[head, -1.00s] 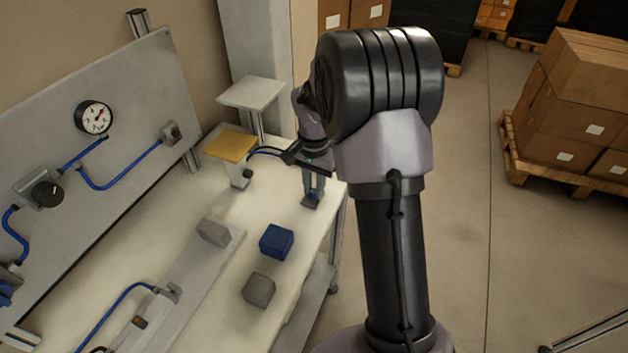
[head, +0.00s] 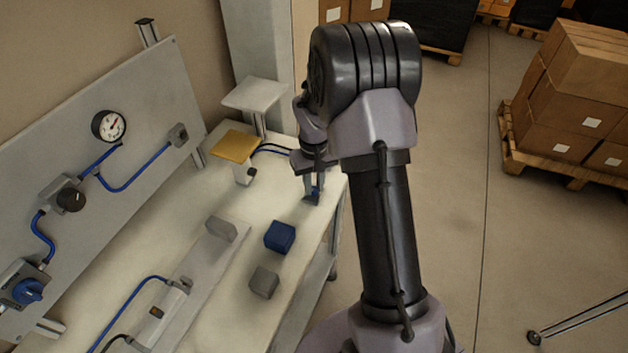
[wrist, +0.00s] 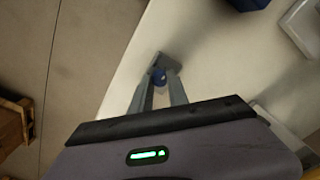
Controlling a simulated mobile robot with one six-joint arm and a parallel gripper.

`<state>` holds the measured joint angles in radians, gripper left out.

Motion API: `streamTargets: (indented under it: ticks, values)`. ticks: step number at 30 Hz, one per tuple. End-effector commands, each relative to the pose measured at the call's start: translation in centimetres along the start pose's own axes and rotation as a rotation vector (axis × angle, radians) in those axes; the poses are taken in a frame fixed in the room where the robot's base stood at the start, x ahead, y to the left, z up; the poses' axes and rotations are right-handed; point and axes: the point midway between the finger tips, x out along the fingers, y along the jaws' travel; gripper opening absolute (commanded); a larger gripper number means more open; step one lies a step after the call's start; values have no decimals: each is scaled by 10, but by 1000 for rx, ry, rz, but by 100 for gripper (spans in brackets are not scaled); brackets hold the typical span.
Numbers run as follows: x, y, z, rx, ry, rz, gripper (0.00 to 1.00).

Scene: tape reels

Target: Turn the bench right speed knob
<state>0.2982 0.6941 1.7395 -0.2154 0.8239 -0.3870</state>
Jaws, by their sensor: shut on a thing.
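The knob's marking and angle cannot be made out.
A blue block (head: 279,236) and a grey block (head: 264,282) stand left of and nearer than my gripper. A yellow-topped stand (head: 235,145) is to its left. The panel at left carries a gauge (head: 109,126), a black knob (head: 71,199) and a blue knob (head: 29,290).

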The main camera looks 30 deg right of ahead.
Motion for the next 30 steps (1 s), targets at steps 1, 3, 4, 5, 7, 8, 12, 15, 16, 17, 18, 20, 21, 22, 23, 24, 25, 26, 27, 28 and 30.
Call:
streamTargets:
  ticks: [1,3,4,5,7,8,12,15,16,17,18,20,21,22,23,24,25,26,27,28,30]
  values:
    - [-2,0,0,-22,-1,0,0]
    - [-1,0,0,-57,0,0,0]
    - [-1,0,0,-70,0,0,0]
    - [-1,0,0,-82,0,0,0]
    - [-1,0,0,-106,0,0,0]
    - [-1,0,0,-114,0,0,0]
    - [0,0,0,-142,0,0,0]
    - [0,0,0,-152,0,0,0]
    - [0,0,0,-154,0,0,0]
    - [0,0,0,-155,0,0,0]
    - [0,0,0,-156,0,0,0]
    - [0,0,0,-157,0,0,0]
    - [0,0,0,-157,0,0,0]
    - [0,0,0,-157,0,0,0]
    - [0,0,0,-156,0,0,0]
    - [0,0,0,-156,0,0,0]
    - [0,0,0,-156,0,0,0]
    - [0,0,0,-156,0,0,0]
    - [0,0,0,-156,0,0,0]
    - [0,0,0,-156,0,0,26]
    - [0,0,0,-156,0,0,40]
